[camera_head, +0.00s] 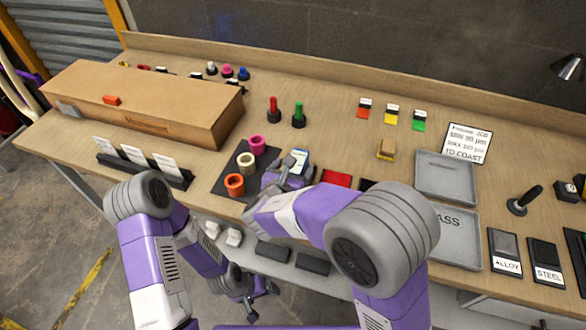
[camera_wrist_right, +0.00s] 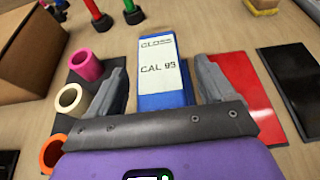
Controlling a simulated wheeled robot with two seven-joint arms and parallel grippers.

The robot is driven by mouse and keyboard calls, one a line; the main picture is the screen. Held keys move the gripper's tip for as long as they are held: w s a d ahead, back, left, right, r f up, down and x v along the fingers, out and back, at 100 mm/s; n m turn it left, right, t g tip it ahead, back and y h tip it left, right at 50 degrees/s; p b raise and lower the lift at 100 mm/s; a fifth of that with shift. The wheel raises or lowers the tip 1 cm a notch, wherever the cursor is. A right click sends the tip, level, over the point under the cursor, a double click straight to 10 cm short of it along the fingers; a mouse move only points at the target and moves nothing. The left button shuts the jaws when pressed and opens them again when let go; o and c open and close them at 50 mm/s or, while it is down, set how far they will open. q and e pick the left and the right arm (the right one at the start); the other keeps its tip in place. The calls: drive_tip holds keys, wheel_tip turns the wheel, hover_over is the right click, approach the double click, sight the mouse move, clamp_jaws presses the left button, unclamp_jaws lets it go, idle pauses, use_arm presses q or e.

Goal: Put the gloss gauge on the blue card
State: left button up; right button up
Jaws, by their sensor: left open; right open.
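A blue block with a white label reading "GLOSS CAL 93", which looks like the gloss gauge (camera_wrist_right: 163,65), lies between the fingers of my right gripper (camera_wrist_right: 160,85). The fingers are open, with a gap on each side of it. In the head view the gauge (camera_head: 300,156) shows just beyond my right gripper (camera_head: 288,172), which partly covers it. My left gripper (camera_head: 255,299) is open and empty, low in front of the bench.
A red card (camera_head: 337,178) and a black card (camera_wrist_right: 291,82) lie right of the gauge. A dark mat (camera_head: 222,180) with orange, cream and pink rings is at its left. Grey trays (camera_head: 445,177) stand further right. Red and green upright tools (camera_head: 299,117) stand behind.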

drive_tip(key=p+v, duration=0.2)
drive_tip(key=v, duration=1)
drive_tip(key=shift+r, duration=0.1)
